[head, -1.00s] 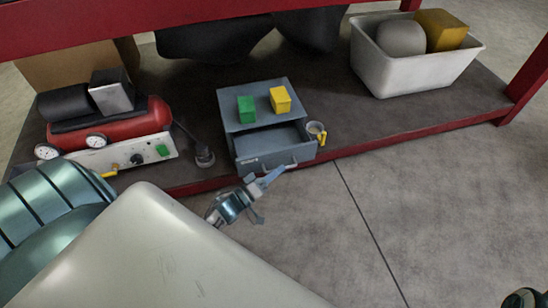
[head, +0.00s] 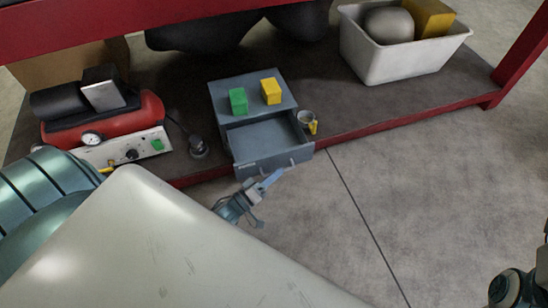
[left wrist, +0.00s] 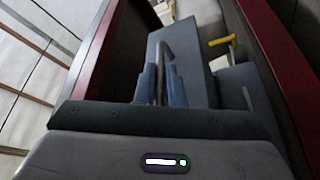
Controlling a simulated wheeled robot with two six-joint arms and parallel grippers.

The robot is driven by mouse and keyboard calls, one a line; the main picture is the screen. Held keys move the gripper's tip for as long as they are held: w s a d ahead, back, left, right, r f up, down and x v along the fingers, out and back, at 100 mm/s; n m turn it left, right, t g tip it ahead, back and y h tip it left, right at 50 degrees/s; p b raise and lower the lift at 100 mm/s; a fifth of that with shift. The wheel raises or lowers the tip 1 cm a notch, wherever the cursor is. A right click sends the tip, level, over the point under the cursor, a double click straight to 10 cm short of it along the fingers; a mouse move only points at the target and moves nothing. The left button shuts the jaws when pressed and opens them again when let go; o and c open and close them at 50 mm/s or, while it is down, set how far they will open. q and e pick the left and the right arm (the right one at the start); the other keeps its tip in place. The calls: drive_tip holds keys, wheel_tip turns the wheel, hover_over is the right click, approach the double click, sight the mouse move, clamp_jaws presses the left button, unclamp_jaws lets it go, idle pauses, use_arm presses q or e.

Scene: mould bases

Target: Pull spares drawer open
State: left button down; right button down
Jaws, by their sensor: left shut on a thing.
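The spares drawer (head: 262,163) is part of a small grey-blue cabinet (head: 222,97) on the low shelf. It stands pulled out, and its bare inside shows from above. My left gripper (head: 268,184) is at the drawer's front, below the cabinet. In the left wrist view its two blue fingers (left wrist: 160,88) are shut on the drawer's bar handle (left wrist: 161,60), with the drawer front (left wrist: 188,65) just beyond. In the head view the fingers partly hide the handle.
A green block (head: 238,101) and a yellow block (head: 271,91) sit on the cabinet top. A mug (head: 306,118) with a yellow handle stands close at its right. A red compressor (head: 120,120) is at left, a white bin (head: 400,62) at right. The floor in front is clear.

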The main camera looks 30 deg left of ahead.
use_arm(q)
drive_tip(key=c, duration=1.5)
unclamp_jaws()
drive_tip(key=shift+s, duration=0.15)
drive_tip(key=p+v, duration=0.2)
drive_tip(key=v, duration=0.8)
drive_tip(key=shift+s+a+f, duration=0.1)
drive_tip(key=shift+s, duration=0.2)
